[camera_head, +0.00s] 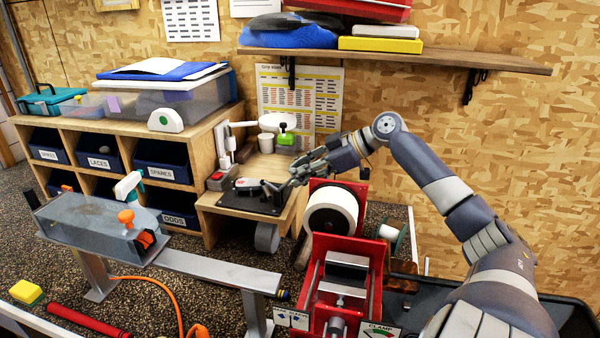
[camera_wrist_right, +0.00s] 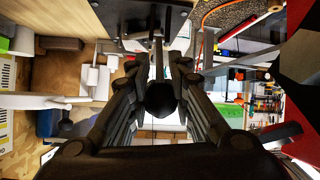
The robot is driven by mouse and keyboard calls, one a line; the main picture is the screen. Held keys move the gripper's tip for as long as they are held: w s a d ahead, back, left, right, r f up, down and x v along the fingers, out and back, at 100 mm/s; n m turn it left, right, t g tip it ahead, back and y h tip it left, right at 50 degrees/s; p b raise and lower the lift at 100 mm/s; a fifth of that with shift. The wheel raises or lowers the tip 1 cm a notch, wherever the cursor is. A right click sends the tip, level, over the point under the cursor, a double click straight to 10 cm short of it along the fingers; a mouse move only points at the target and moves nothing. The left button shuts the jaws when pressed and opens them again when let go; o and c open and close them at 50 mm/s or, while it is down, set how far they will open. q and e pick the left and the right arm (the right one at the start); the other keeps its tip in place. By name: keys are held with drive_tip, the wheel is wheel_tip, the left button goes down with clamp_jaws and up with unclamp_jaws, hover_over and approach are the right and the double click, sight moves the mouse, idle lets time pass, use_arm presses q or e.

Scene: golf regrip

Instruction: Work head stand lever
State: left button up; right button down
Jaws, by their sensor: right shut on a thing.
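The head stand (camera_head: 246,200) is a dark plate with a small grey and red-tipped part on it, on the wooden bench against the wall. My right gripper (camera_head: 296,177) reaches in from the right at the stand's right side. In the right wrist view, my right gripper (camera_wrist_right: 162,88) has its fingers closed around the lever's dark round knob (camera_wrist_right: 162,102). The lever's thin rod (camera_wrist_right: 158,56) runs from the knob up toward the dark plate. In the head view the fingers hide most of the lever. My left gripper is not in view.
A red stand with a white roll (camera_head: 331,212) is close below my right forearm. A lamp-like white arm (camera_head: 277,122) and cup (camera_head: 266,143) stand behind the head stand. A wooden shelf (camera_head: 400,57) overhangs the wall. Cubbies with dark bins (camera_head: 163,172) are left.

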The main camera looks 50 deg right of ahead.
drive_tip(key=c, duration=1.4)
unclamp_jaws()
drive_tip(key=shift+o, duration=0.2)
wheel_tip(320, 180, up, 10)
drive_tip(key=shift+r, duration=0.1)
